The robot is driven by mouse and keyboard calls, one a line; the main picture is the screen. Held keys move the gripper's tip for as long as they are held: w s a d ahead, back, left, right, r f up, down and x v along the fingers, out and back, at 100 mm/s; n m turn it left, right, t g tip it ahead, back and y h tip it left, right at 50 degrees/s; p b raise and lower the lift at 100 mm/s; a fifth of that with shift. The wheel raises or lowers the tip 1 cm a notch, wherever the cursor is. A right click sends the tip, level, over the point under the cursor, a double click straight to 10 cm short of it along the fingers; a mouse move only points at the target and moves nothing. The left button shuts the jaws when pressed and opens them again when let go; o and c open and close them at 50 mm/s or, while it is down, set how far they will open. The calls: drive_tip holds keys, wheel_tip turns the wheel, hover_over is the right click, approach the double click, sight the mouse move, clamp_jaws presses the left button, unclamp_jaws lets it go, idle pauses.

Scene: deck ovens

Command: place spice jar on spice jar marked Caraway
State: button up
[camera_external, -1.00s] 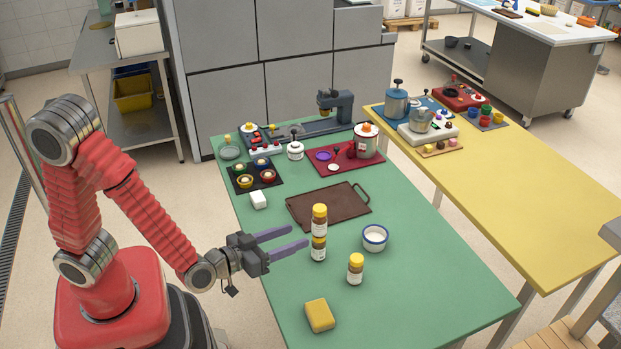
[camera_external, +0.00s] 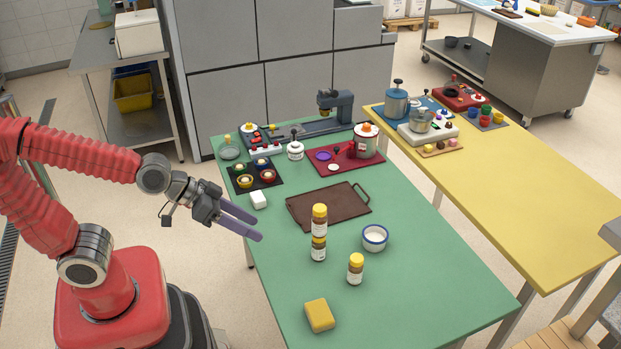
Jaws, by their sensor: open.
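Two spice jars with yellow lids and white labels stand stacked on the green table: an upper jar (camera_external: 319,220) upright on a lower jar (camera_external: 318,250). A third similar jar (camera_external: 355,269) stands alone to their right and nearer the front. The labels are too small to read, so I cannot tell which jar is marked Caraway. My gripper (camera_external: 250,227) is open and empty, left of the stack and apart from it, over the table's left edge. Its fingers point right and slightly down.
A brown tray (camera_external: 318,211) lies behind the stack. A white bowl with a blue rim (camera_external: 375,239) stands to the right. A yellow sponge (camera_external: 319,315) lies in front. A white block (camera_external: 258,200) is near the left edge. The right front of the green table (camera_external: 440,300) is clear.

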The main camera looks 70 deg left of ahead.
drive_tip(key=s+a+g+y, duration=0.2)
drive_tip(key=s+a+g, duration=0.1)
drive_tip(key=s+a, duration=0.6)
drive_tip(key=s, duration=0.4)
drive_tip(key=shift+a+r+g+y, duration=0.25)
drive_tip(key=shift+a+g+y, duration=0.05)
drive_tip(key=shift+y, duration=0.1)
